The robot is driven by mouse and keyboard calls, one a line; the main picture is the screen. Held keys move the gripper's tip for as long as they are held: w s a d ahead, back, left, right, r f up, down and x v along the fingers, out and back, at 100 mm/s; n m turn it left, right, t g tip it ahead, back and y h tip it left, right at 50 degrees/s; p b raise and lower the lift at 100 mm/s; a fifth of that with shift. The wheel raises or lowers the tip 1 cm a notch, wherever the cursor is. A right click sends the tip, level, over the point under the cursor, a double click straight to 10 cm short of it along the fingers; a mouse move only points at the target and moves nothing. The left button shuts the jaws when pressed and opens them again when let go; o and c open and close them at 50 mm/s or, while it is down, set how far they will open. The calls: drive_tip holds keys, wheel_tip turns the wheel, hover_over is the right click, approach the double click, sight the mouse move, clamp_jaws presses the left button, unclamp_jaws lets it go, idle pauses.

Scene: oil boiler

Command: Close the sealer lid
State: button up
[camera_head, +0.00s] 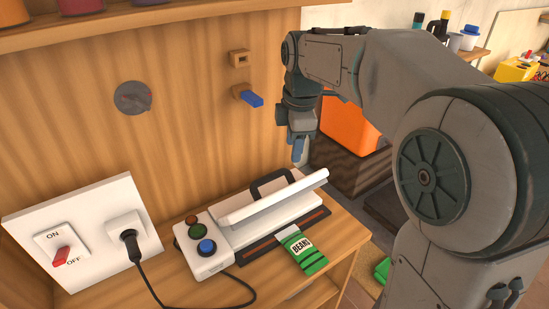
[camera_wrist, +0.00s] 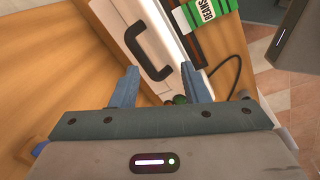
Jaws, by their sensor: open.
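The white sealer (camera_head: 273,235) sits on the wooden bench with its lid (camera_head: 272,197) raised and tilted. A dark handle (camera_head: 271,184) stands at the back of the lid; it also shows in the wrist view (camera_wrist: 148,54). A green bag labelled BEANS (camera_head: 304,251) lies at the sealer's front edge, partly under the raised lid. My gripper (camera_head: 298,150) points down above and behind the sealer's right end, apart from the lid. In the wrist view my blue fingers (camera_wrist: 160,88) are spread with nothing between them, with the handle beyond them.
A control box (camera_head: 205,250) with red, green and blue buttons adjoins the sealer's left end. A white wall panel (camera_head: 85,240) holds an ON/OFF switch and a plugged-in black cable (camera_head: 150,285). A blue lever (camera_head: 252,98) juts from the wooden wall near my arm.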

sight(274, 173)
drive_tip(key=w+a+n, duration=0.4)
drive_tip(key=n, duration=0.1)
drive_tip(key=f, duration=0.4)
drive_tip(key=w+f, duration=0.1)
drive_tip(key=f, duration=0.3)
drive_tip(key=f+p, duration=0.1)
drive_tip(key=f, duration=0.3)
drive_tip(key=shift+w+a+f, duration=0.25)
drive_tip(key=shift+w+f, duration=0.05)
drive_tip(key=shift+f, duration=0.1)
clamp_jaws()
